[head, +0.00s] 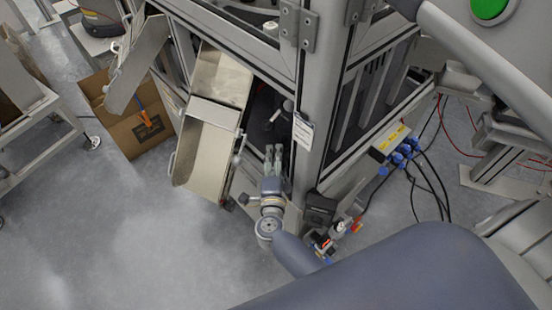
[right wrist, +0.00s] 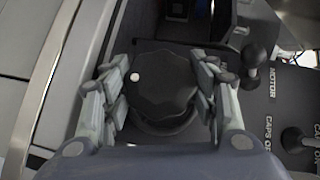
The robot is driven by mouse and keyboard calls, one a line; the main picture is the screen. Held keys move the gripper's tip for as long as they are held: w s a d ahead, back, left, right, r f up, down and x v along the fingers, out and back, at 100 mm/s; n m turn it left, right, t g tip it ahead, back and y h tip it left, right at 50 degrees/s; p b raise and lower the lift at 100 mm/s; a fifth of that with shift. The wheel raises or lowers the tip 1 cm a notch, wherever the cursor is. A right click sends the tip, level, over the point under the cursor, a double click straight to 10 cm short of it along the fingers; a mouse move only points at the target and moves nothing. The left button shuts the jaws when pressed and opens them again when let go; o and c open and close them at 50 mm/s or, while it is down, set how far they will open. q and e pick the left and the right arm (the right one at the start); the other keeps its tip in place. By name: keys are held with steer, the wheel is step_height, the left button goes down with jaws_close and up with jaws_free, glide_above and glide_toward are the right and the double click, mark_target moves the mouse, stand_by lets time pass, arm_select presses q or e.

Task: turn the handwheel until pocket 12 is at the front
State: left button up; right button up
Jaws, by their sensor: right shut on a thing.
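The handwheel (right wrist: 168,88) is a dark, many-sided knob in the right wrist view, with a white dot on its left part. My right gripper (right wrist: 160,98) has one finger on each side of it and is shut on it. In the head view my right gripper (head: 274,152) reaches into the opening of the machine frame beside the corner post. I cannot make out the handwheel there. No pocket numbers are legible in either view. My left gripper is in neither view.
A black lever (right wrist: 255,62) by the label MOTOR and another lever (right wrist: 293,138) by CAPS labels stand close right of the handwheel. The corner post (head: 315,110) is close right of my gripper, a metal chute (head: 203,150) left. Grey floor is clear at lower left.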

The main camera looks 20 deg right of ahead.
steer(key=shift+r, duration=0.1)
steer(key=o, duration=0.8)
steer(key=shift+w+d, duration=0.1)
steer(key=v, duration=1.2)
